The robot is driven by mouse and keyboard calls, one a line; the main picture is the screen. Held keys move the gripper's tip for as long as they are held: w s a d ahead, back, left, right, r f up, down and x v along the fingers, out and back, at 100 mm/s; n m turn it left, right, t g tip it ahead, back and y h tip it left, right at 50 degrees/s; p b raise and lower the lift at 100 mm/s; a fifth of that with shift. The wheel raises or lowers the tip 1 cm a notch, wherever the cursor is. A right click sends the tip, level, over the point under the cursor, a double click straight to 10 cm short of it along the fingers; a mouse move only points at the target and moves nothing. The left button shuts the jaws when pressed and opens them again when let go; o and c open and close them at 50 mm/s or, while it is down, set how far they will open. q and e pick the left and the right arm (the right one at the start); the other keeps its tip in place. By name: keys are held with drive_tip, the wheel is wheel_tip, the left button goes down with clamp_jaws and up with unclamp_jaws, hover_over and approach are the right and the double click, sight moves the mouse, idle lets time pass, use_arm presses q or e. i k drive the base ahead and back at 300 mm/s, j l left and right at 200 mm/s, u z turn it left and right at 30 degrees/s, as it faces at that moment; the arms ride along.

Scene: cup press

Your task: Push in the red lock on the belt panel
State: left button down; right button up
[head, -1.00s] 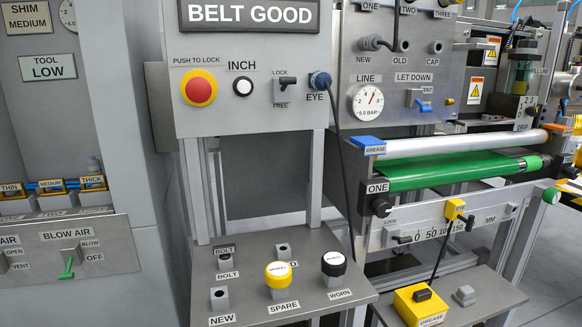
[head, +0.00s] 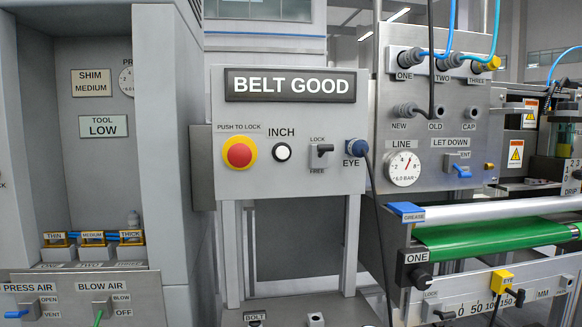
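The red lock (head: 239,153) is a round red button on a yellow ring, under the words PUSH TO LOCK. It sits at the left of the grey belt panel (head: 330,182), below the BELT GOOD sign (head: 290,85). Whether it is pushed in or out cannot be told from this angle. Neither of my grippers shows in the head view, and nothing covers the button.
Right of the button are the INCH button (head: 282,152), the LOCK/FREE switch (head: 320,152) and the EYE plug (head: 356,148) with a hanging cable. A pressure gauge (head: 403,168) and green belt (head: 490,235) stand further right. The space before the panel looks clear.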

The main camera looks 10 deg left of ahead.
sight(239, 155)
drive_tip(key=l, duration=0.65)
drive_tip(key=k+l+u, duration=0.1)
drive_tip(key=l, duration=0.55)
